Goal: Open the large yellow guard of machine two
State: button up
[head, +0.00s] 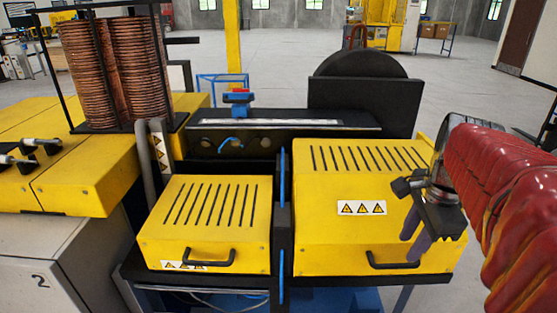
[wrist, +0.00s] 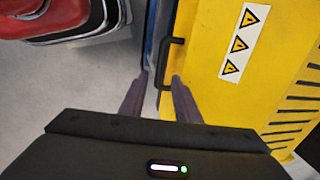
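The large yellow guard (head: 330,220) is the wider box on the right, with slots on top and a label with three warning triangles. It is closed. Its black handle (head: 385,266) is on the low front edge. My gripper (head: 408,248) hangs in front of the guard's right part, fingers pointing down toward the handle. In the wrist view, my gripper (wrist: 160,77) has its two purple fingers apart, with the handle (wrist: 170,64) at the gap between the tips. It is not gripped; whether a finger touches it I cannot tell. The guard (wrist: 215,85) fills the right side there.
A smaller yellow guard (head: 205,220) with its own handle (head: 210,258) stands to the left, also closed, past a dark divider. A grey cabinet (head: 60,260) marked 2 is at far left. Copper coils (head: 110,70) stand behind it. A black disc-shaped cover (head: 362,85) rises behind the large guard.

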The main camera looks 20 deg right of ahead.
aim_at(398, 265)
jog(key=f, duration=0.2)
jog(key=w+f, duration=0.1)
jog(key=f, duration=0.4)
jog(key=shift+w+d+f, duration=0.15)
jog(key=shift+d+f, duration=0.05)
jog(key=shift+f, duration=0.05)
jog(key=shift+c, duration=0.2)
grip_shut()
